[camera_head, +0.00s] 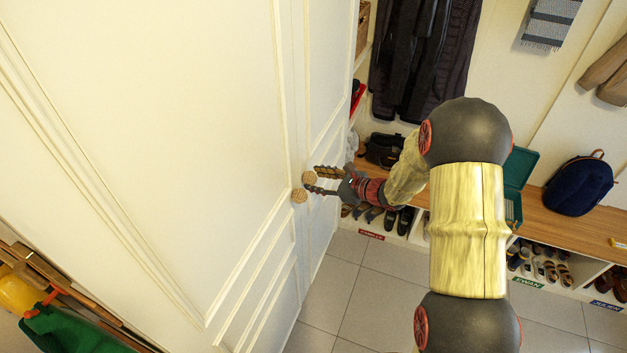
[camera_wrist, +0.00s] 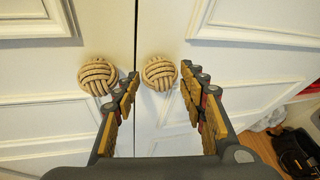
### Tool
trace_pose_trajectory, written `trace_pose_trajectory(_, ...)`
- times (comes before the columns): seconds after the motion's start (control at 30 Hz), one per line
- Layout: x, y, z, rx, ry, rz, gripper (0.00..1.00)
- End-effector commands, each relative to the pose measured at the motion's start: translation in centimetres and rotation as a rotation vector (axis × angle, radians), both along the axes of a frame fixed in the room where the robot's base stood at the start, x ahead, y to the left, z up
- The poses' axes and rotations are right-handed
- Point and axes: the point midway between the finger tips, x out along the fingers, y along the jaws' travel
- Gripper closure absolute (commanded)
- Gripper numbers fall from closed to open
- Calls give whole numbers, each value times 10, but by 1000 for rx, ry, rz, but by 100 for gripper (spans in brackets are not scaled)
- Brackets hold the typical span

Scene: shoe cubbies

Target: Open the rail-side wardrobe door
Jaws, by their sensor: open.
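The white wardrobe has two panelled doors, which look shut with a thin dark seam between them in the wrist view. The door nearer the hanging coats (camera_head: 325,110) is the right door there (camera_wrist: 220,60); the other door (camera_head: 150,120) fills the left. Each has a round woven knob. The coat-side knob (camera_head: 309,178) lies between my open fingertips in the wrist view (camera_wrist: 159,73). My gripper (camera_head: 313,180) is at the knobs; I cannot tell whether it touches. The other knob (camera_head: 299,195) is just outside my left finger in the wrist view (camera_wrist: 97,76).
A wooden bench (camera_head: 560,205) with shoe cubbies below runs along the back wall, holding a blue backpack (camera_head: 578,187) and a green box (camera_head: 517,170). Dark coats (camera_head: 420,60) hang beyond the wardrobe. Tiled floor (camera_head: 350,300) in front of the doors is clear.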

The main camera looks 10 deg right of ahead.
Motion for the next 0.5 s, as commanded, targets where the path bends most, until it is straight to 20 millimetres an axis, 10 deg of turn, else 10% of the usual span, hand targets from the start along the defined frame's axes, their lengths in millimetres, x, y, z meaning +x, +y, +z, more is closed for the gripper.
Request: trace_pose_trajectory(0.5, 12, 10, -6, -1, 0, 0, 60)
